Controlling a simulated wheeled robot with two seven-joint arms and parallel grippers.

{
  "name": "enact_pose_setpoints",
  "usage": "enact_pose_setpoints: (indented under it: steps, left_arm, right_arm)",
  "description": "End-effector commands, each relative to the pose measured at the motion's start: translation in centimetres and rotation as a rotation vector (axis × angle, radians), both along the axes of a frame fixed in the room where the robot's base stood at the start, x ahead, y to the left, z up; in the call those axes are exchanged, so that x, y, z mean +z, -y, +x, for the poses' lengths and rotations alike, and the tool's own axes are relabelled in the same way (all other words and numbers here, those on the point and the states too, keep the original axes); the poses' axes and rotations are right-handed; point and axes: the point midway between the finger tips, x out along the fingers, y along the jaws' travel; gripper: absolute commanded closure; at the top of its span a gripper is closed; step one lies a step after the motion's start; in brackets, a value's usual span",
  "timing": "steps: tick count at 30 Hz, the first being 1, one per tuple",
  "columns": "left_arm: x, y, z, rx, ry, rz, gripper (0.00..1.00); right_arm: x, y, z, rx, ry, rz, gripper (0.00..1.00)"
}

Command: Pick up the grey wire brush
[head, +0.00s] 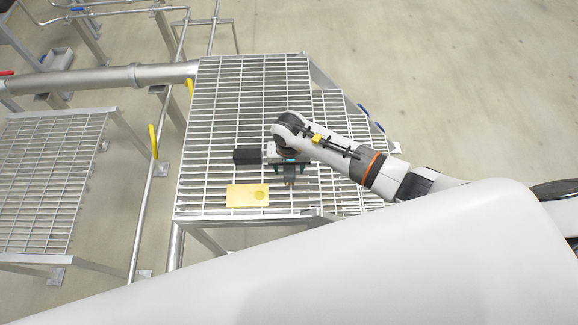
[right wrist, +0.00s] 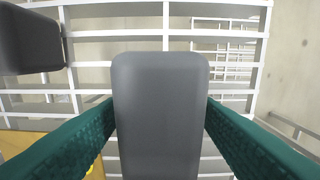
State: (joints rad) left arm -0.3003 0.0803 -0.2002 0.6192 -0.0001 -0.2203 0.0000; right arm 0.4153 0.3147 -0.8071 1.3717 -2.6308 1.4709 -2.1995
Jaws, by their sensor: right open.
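The grey wire brush shows in the right wrist view as a dark grey rounded block (right wrist: 160,115) in the middle of the picture. Its bristles are not visible there. In the head view a small part of the brush (head: 289,181) shows below my right gripper (head: 290,170), over the metal grating. My right gripper is open, with one teal finger on each side of the grey block. I cannot tell whether the fingers touch it. My left gripper is not in view.
A yellow plate (head: 240,196) lies on the grating platform (head: 215,120), left of the gripper. A black block (head: 247,156) is close to the gripper's left and also shows in the wrist view (right wrist: 30,40). A pipe (head: 90,80) meets the platform's left side.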

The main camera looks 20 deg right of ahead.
Motion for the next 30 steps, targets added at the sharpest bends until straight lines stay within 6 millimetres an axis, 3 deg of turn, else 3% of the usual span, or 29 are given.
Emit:
enact_pose_setpoints:
  steps: [2, 11, 20, 30]
  left_arm:
    - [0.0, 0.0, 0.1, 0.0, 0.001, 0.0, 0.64]
    - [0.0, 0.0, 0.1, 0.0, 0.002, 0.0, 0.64]
    - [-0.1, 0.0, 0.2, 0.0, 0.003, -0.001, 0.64]
    - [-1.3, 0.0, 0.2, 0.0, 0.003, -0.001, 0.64]
  right_arm:
    - [0.0, 0.0, 0.0, 0.0, 0.0, 0.0, 0.45]
    - [0.0, 0.0, 0.0, -0.001, -0.001, 0.0, 0.93]
    - [0.6, 0.0, 0.1, -0.001, 0.001, 0.0, 0.93]
    - [6.7, 0.0, 0.2, 0.002, 0.006, 0.0, 0.93]
